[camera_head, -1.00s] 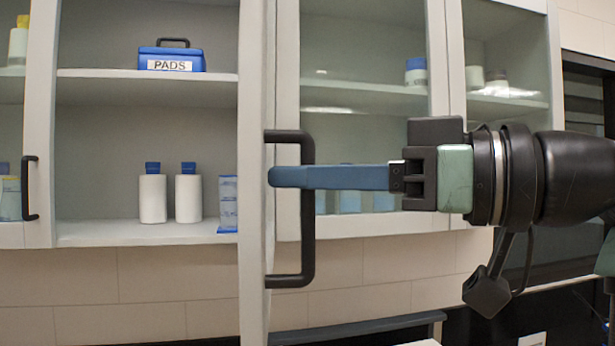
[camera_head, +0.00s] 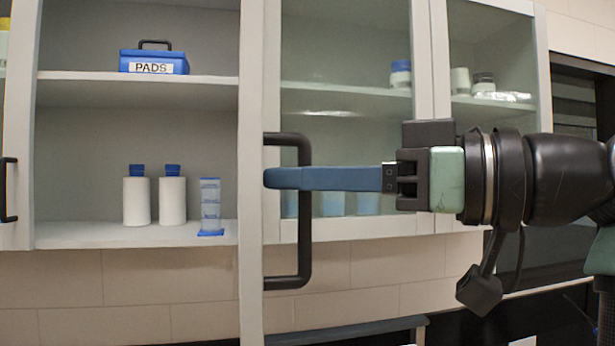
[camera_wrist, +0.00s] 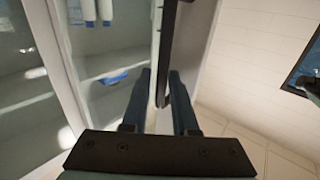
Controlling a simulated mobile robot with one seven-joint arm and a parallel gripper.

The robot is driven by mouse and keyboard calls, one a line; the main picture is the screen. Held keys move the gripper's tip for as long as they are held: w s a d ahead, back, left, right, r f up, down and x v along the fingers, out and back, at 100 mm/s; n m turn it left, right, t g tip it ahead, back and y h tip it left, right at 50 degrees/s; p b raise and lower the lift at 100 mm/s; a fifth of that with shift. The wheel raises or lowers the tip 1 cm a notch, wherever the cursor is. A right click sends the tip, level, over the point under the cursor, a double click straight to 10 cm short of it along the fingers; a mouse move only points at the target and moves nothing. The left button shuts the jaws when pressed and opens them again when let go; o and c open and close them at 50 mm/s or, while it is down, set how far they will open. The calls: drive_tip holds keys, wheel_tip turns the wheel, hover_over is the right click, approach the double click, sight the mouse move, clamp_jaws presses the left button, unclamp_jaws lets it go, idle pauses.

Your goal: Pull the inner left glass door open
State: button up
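The glass door (camera_head: 272,230) has a pale frame and stands ajar, with its free edge toward me and the open cabinet bay showing to its left. Its black D-shaped handle (camera_head: 305,240) stands upright on the frame. My gripper (camera_head: 275,178) reaches in from the right, its blue fingers across the handle bar and hiding part of it. In the wrist view my gripper (camera_wrist: 160,78) has one finger on each side of the dark handle (camera_wrist: 169,45), closed around it. The exact contact is partly hidden.
The open bay holds a blue PADS case (camera_head: 154,62), two white bottles (camera_head: 137,201) and a clear blue-based container (camera_head: 210,205). Another door handle (camera_head: 8,190) is at far left. A dark ledge (camera_head: 350,332) runs below the cabinets.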

drive_tip(key=b+v, duration=0.3)
drive_tip(key=v, duration=1)
drive_tip(key=shift+b, duration=0.4)
